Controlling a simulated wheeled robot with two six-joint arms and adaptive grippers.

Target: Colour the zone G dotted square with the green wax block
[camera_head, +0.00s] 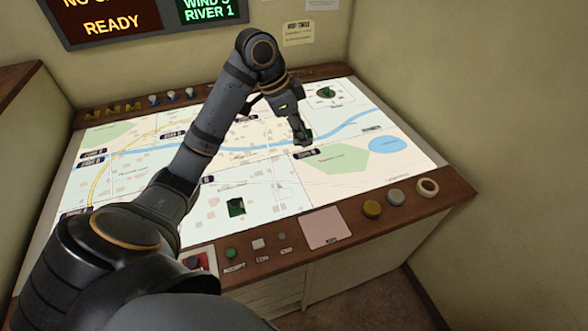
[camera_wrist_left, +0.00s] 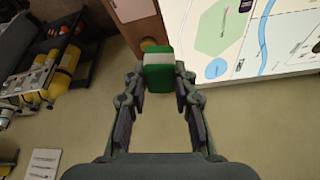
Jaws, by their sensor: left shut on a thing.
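The green wax block (camera_wrist_left: 157,70), with a pale band round it, is gripped between the fingertips of my left gripper (camera_wrist_left: 158,85) in the left wrist view. In the head view my left gripper (camera_head: 303,137) is over the upper right part of the lit map (camera_head: 270,168), near the blue river and a dark zone label (camera_head: 305,154). Whether the block touches the map I cannot tell. Dark green patches lie on the map at the lower middle (camera_head: 236,207) and the upper right (camera_head: 326,92). The zone letters are too small to read, so I cannot pick out zone G. My right gripper is out of view.
Small knobs line the back rim. In the left wrist view, yellow cylinders (camera_wrist_left: 62,70) stand on a rack.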

